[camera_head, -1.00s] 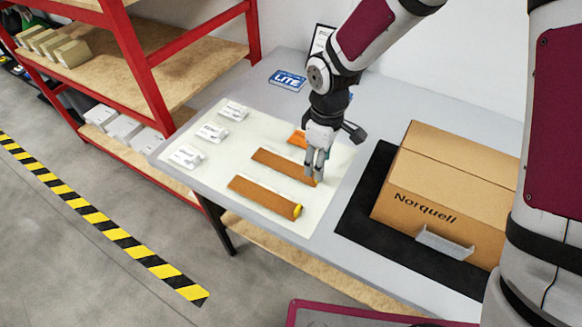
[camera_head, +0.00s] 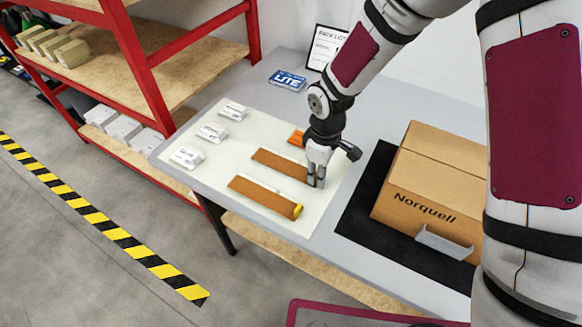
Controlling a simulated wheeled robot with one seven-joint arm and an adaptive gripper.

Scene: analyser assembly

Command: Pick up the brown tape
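Two long brown strips lie side by side on the white mat (camera_head: 235,160); I cannot tell for sure which is the brown tape. The back brown strip (camera_head: 277,164) has its right end at my gripper (camera_head: 316,183). The front brown strip (camera_head: 262,197) lies nearer the table's front edge and has a yellow round end (camera_head: 297,211). My gripper points down at the mat, its fingers close together. They partly hide the back strip's right end. I cannot see whether they touch or clasp it.
An orange item (camera_head: 296,138) lies behind the back strip. Several white packs (camera_head: 212,132) line the mat's left side. A cardboard box (camera_head: 445,180) stands on a black mat (camera_head: 359,226) at the right. A blue LITE box (camera_head: 287,79) lies behind.

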